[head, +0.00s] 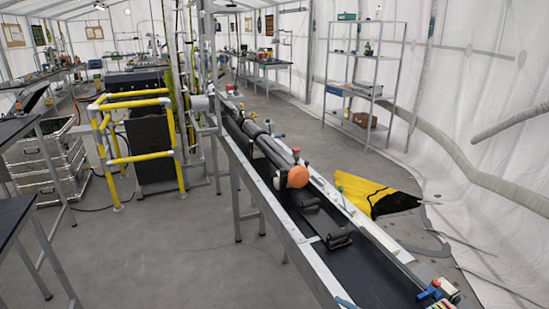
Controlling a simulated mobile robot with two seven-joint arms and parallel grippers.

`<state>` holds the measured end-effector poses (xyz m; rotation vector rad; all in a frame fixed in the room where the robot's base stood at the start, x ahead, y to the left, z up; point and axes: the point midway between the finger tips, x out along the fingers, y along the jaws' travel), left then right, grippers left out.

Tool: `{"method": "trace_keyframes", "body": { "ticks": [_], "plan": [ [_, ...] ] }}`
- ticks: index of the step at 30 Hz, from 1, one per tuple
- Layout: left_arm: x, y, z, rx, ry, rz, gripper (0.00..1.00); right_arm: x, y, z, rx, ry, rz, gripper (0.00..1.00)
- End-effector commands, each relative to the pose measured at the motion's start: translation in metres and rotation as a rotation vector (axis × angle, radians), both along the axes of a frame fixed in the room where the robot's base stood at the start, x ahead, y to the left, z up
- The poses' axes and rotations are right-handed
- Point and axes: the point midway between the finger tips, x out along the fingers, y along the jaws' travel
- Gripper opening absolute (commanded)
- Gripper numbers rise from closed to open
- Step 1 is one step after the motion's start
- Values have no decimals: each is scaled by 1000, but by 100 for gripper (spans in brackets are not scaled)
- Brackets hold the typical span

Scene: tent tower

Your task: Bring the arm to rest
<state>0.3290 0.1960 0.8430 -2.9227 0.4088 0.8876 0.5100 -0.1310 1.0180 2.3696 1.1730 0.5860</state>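Neither of my arms nor grippers shows in the head view, so I cannot see how the arm stands. A long narrow bench with a dark trough (369,283) runs from the lower right away to the middle. A dark tube assembly with an orange round end (298,177) lies along it. Dark brackets (338,240) sit in the trough in front of the orange end. Small blue, red and white parts (437,290) are at the near right edge of the bench.
A yellow railing (117,158) surrounds dark equipment on the left. Stacked metal crates (45,160) and dark tables (38,203) stand at far left. A metal shelf (361,83) stands at the back right. A yellow and black piece (370,194) is right of the bench. Grey floor (190,255) is clear left of the bench.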

Motion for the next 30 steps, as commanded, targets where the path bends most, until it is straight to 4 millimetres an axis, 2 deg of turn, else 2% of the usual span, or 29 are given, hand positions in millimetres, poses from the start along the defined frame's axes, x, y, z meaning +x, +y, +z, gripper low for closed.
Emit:
{"method": "trace_keyframes", "body": {
  "ticks": [1, 5, 9, 12, 16, 20, 30],
  "plan": [
    [0, 0, 9, 2, 1, 0, 50, -11, -4, -3, 62, 70, -109, 68],
    [-1, 1, 19, 3, 0, 1, 50, -40, -26, -34, 139, 287, -386, 68],
    [-1, 1, 30, 3, -3, 1, 50, -89, -50, -79, 136, 572, -612, 68],
    [-1, 1, 36, 4, -5, 0, 50, -129, -59, -106, 108, 756, -703, 68],
    [-1, 1, 40, 3, -7, 0, 50, -167, -64, -127, 76, 916, -751, 68],
    [-1, 1, 40, 4, -7, 0, 50, -182, -66, -134, 62, 978, -763, 68],
    [-1, 1, 40, 4, -5, 0, 50, -183, -66, -135, 60, 981, -762, 68]
  ]
}}
